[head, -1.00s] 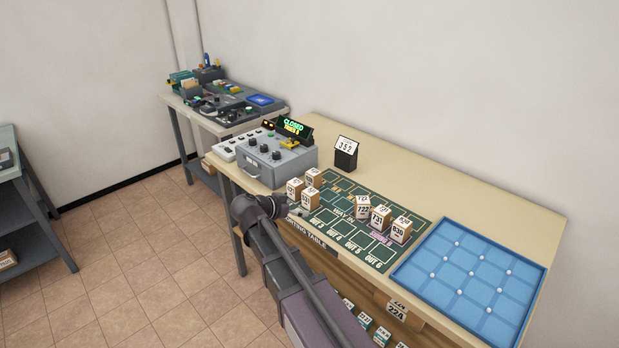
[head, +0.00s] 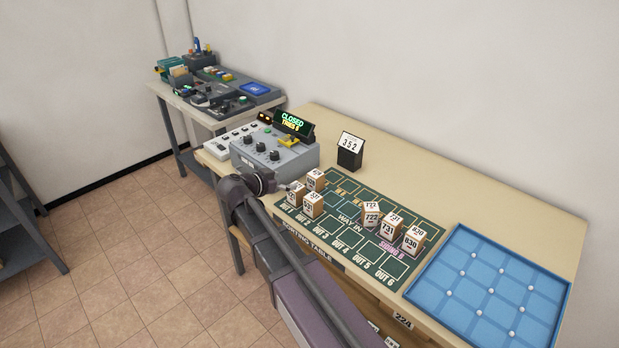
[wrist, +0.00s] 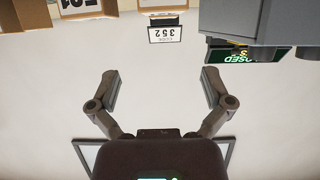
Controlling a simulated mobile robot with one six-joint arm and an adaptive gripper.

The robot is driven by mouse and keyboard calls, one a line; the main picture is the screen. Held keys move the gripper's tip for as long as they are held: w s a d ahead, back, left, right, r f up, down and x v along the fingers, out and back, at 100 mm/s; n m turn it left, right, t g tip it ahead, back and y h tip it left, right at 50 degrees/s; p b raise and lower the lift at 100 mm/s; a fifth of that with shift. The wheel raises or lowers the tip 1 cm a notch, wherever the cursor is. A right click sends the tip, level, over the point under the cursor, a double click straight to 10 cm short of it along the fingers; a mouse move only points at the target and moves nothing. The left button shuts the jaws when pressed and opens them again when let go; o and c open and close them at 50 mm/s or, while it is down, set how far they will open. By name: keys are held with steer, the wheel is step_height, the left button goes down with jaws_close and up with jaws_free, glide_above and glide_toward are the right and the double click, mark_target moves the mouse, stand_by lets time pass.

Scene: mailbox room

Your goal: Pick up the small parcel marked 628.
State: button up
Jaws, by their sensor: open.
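No label in view reads clearly as 628. Three small parcels stand at the left end of the green sorting mat (head: 350,238): one at the front left (head: 294,195), one behind it (head: 315,180) and one to the right (head: 313,205); their numbers are too small to read. Parcels 722 (head: 371,216), 731 (head: 390,228) and 830 (head: 414,241) stand in the mat's middle. My gripper shows in the wrist view (wrist: 161,88), open and empty, fingers apart. In the head view my arm's end is beside the left parcels, its fingers hardly visible.
A grey console (head: 273,153) with knobs and a CLOSED display (head: 291,122) stands left of the mat. A black stand with a 352 card (head: 350,150) is behind it. A blue tray (head: 500,331) is at the right.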

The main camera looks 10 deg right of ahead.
steer(key=shift+w, duration=0.1)
stand_by(0.3)
steer(key=b, duration=0.3)
glide_toward(314, 175)
steer(key=x, duration=0.2)
steer(key=shift+w+d+f, duration=0.1)
steer(key=shift+d+f, duration=0.1)
steer(key=shift+d, duration=0.1)
steer(key=shift+x, duration=0.85)
steer(key=shift+d, duration=0.1)
steer(key=b+x, duration=0.2)
steer(key=x, duration=0.1)
steer(key=shift+w+f, duration=0.1)
steer(key=shift+w, duration=0.2)
steer(key=shift+x, duration=0.85)
